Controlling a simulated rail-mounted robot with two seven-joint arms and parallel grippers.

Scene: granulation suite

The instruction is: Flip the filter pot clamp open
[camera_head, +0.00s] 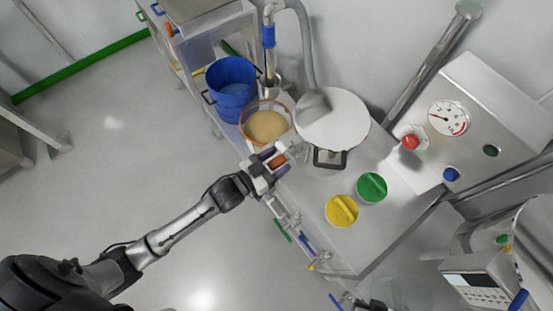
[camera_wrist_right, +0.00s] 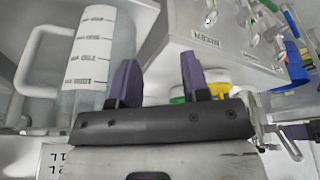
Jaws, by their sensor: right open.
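A round white lid (camera_head: 335,118) sits on the steel bench, with a black frame-like handle or clamp (camera_head: 328,160) at its near edge. Left of it is a clear pot with an orange rim (camera_head: 247,134) holding beige powder (camera_head: 267,125). I cannot tell for certain which fitting is the filter pot clamp. My left gripper (camera_head: 279,160) is at the bench's near-left edge, just below the powder pot and left of the black frame. A small orange-red piece shows between its fingers; whether they grip it is unclear. My right gripper (camera_wrist_right: 158,78) is open and empty in the right wrist view.
A blue bucket (camera_head: 231,88) stands behind the powder pot. A graduated jug (camera_wrist_right: 92,52) is close left of my right fingers. Floor at left is clear.

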